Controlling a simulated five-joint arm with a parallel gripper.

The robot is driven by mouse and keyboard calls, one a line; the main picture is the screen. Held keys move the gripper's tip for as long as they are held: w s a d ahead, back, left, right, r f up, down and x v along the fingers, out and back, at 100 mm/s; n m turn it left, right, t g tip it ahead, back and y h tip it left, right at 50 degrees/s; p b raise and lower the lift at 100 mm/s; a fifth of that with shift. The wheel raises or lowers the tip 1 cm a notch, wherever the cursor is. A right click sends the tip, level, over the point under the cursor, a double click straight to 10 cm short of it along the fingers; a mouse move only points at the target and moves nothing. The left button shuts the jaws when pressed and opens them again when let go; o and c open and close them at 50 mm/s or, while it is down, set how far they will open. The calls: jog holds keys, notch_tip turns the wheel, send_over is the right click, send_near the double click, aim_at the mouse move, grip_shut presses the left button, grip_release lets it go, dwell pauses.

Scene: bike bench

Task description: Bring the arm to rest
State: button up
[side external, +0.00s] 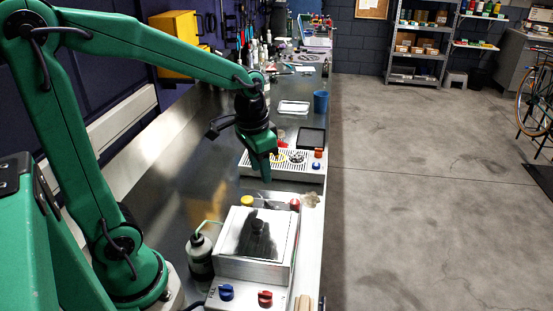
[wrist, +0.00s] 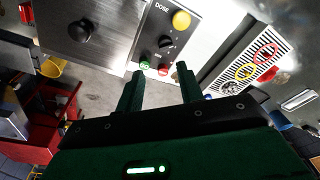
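My green gripper (side external: 264,172) hangs from the raised arm, pointing down, above the bench between the lidded metal box and the slotted tray. In the wrist view my gripper (wrist: 160,72) shows two fingers apart with a gap and nothing between them. It is open and empty. The fingers are clear of the control panel marked DOSE (wrist: 158,50), as far as I can tell. Their height above the bench is hard to judge.
The lidded metal box (side external: 228,266) stands in front, with a blue knob (side external: 226,292) and red knob (side external: 265,298). A bottle (side external: 200,258) stands left of it. Behind are the slotted tray (side external: 252,158) and a blue cup (side external: 321,101). Bare bench (side external: 180,185) lies to the left.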

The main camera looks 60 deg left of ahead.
jog(key=s+d+r+n+t, duration=0.1)
jog(key=s+r+t, duration=0.3)
jog(key=s, duration=0.6)
jog(key=shift+d+r, duration=0.9)
jog(key=shift+r, duration=0.3)
